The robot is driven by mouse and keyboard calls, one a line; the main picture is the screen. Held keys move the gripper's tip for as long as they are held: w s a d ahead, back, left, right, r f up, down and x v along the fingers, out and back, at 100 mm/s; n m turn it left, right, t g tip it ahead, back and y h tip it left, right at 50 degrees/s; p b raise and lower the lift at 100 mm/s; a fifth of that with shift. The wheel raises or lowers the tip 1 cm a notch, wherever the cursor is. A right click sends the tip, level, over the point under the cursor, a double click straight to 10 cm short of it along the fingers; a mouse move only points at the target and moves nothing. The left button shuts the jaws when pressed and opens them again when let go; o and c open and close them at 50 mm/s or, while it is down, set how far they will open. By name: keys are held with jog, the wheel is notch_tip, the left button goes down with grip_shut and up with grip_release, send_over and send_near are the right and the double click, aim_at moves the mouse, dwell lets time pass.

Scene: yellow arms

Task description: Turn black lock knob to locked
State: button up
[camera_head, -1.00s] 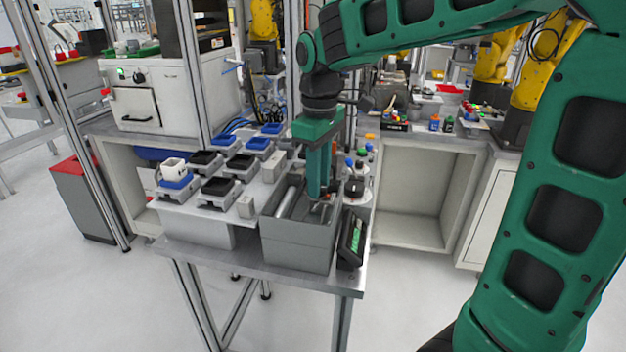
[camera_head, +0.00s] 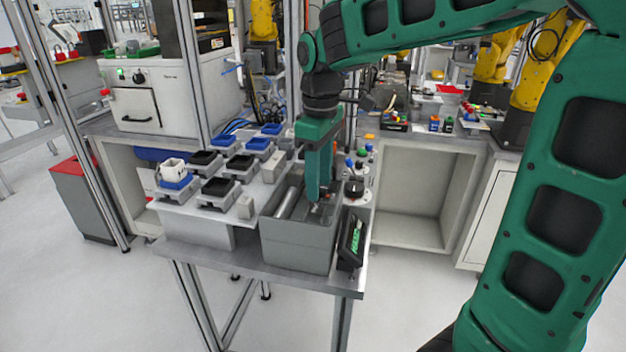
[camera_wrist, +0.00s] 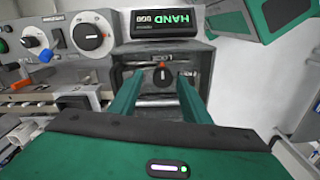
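The black lock knob (camera_wrist: 162,75) shows in the wrist view under a "LOCK" label on a grey panel. An orange-red mark sits at its far edge, and its white pointer line points roughly toward that mark. My gripper (camera_wrist: 158,84) has its two green fingers apart, one on each side of the knob. I see room between the fingers and the knob, and cannot tell how deep the tips reach. In the head view my gripper (camera_head: 319,198) points down into the grey box (camera_head: 295,250), where the knob is too small to make out.
A larger black-and-white dial (camera_wrist: 92,37) and a smaller knob (camera_wrist: 30,38) lie to the left. Black and blue trays (camera_head: 218,187) stand left of the box.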

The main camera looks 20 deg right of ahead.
notch_tip(320, 180, up, 11)
jog(key=shift+f, duration=0.15)
dwell(0.5)
jog(key=shift+d+f, duration=0.1)
jog(key=s+d+f+m, duration=0.7)
jog(key=s+d+f, duration=0.1)
jog(key=s, duration=0.4)
jog(key=s+d+f+m, duration=0.8)
jog(key=s+f, duration=0.2)
jog(key=s, duration=0.2)
jog(key=shift+s+f, duration=0.25)
jog(key=shift+s, duration=0.05)
